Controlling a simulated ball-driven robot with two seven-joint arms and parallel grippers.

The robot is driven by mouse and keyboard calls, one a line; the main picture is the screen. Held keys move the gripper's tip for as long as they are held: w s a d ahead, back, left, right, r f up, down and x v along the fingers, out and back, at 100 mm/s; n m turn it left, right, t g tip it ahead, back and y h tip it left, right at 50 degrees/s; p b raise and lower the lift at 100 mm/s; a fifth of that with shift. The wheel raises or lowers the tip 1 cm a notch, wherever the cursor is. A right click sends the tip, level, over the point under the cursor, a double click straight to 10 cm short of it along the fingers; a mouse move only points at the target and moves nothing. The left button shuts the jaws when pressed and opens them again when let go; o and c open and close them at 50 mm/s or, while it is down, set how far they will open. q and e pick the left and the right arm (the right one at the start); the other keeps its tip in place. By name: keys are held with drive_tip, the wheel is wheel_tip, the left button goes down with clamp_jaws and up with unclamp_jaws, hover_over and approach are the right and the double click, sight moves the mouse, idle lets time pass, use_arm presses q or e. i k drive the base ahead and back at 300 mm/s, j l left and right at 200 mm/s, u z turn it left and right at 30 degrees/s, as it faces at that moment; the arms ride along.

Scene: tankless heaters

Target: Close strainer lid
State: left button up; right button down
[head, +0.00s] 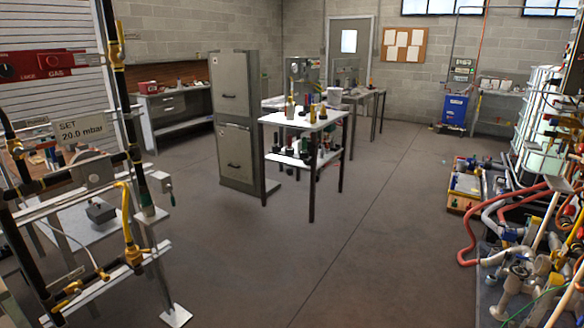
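Neither of my grippers shows in the head view. I cannot pick out a strainer or its lid with certainty. Grey and brass pipe fittings (517,283) crowd the bench at the lower right, too small and cluttered to tell whether one is a strainer or whether a lid stands open.
A gas pipe rig with a "SET 20.0 mbar" sign (80,130) stands at the left. A grey filing cabinet (234,110) and a white-topped table (272,119) with bottles stand mid-room. A red hose (466,238) loops at the right. The central concrete floor (320,250) is clear.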

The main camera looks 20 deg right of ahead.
sight(543, 265)
drive_tip(key=i+l+z, duration=0.2)
drive_tip(key=i+z, duration=0.2)
drive_tip(key=i+l+z, duration=0.1)
drive_tip(key=i+z, duration=0.65)
drive_tip(key=i+j+z, duration=0.15)
drive_tip(key=z, duration=0.25)
drive_tip(key=i, duration=0.15)
